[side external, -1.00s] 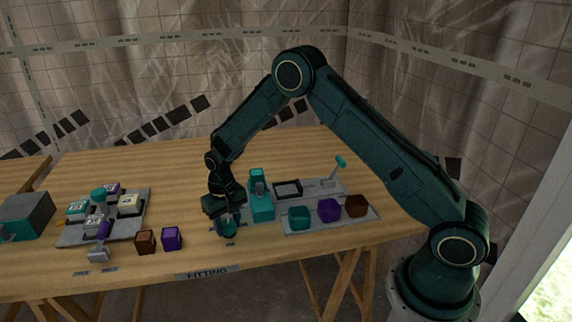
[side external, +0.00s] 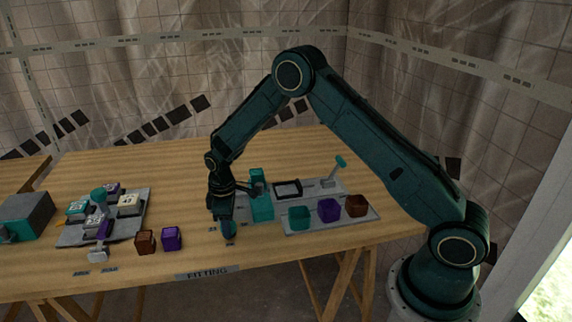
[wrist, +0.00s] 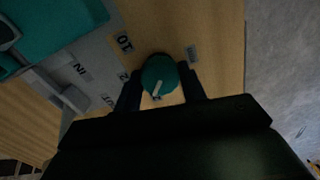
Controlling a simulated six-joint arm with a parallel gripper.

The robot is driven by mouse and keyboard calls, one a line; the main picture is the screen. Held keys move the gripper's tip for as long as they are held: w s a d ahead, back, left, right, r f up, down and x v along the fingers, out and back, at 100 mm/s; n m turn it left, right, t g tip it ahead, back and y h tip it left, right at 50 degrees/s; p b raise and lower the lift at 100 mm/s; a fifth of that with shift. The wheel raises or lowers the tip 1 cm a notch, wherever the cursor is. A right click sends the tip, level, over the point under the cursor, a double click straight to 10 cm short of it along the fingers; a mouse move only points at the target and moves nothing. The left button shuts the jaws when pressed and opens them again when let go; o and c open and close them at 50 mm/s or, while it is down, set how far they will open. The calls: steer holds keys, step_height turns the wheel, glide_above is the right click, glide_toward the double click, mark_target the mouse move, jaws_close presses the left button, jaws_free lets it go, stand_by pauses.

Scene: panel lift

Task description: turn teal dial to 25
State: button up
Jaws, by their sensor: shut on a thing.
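The teal dial (wrist: 158,72) is in the wrist view, a round knob with a white pointer mark that slants toward the lower side of the picture. My gripper (wrist: 160,88) is shut on the dial, with one dark finger on each side of it. In the side external view my gripper (side external: 225,226) points down at the table's front area and mostly hides the dial. Small number labels sit around the dial. One label (wrist: 123,42) reads 10; the others are too small or partly hidden to read surely. The exact reading of the pointer cannot be told.
A teal block-shaped fixture (side external: 262,207) stands just right of my gripper. Left are brown (side external: 145,241) and purple (side external: 171,238) blocks and another grey panel (side external: 75,235).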

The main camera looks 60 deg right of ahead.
steer(key=shift+n, duration=1.3)
steer(key=o, duration=1)
steer(key=shift+c, duration=0.2)
steer(key=shift+r, duration=0.1)
step_height(320, 180, up, 14)
